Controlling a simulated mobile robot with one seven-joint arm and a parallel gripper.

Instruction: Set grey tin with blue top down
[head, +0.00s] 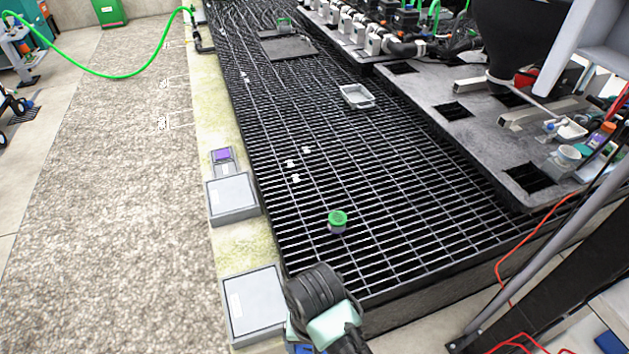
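The black and pale green end of my arm shows at the bottom centre of the head view, over the near corner of the grate. The fingers of my gripper cannot be made out, so I cannot tell whether it is open or shut. A small blue patch (303,348) shows just below it at the bottom edge. It is too cut off to tell whether it is the blue top of the grey tin. No other grey tin with a blue top can be made out.
A green-topped container (337,219) stands on the black grate (400,215). Flat grey boxes (231,195) (252,303) line the pale ledge, with a purple-topped item (221,155) behind. A shallow tray (357,96) lies farther back. Much of the middle grate is clear.

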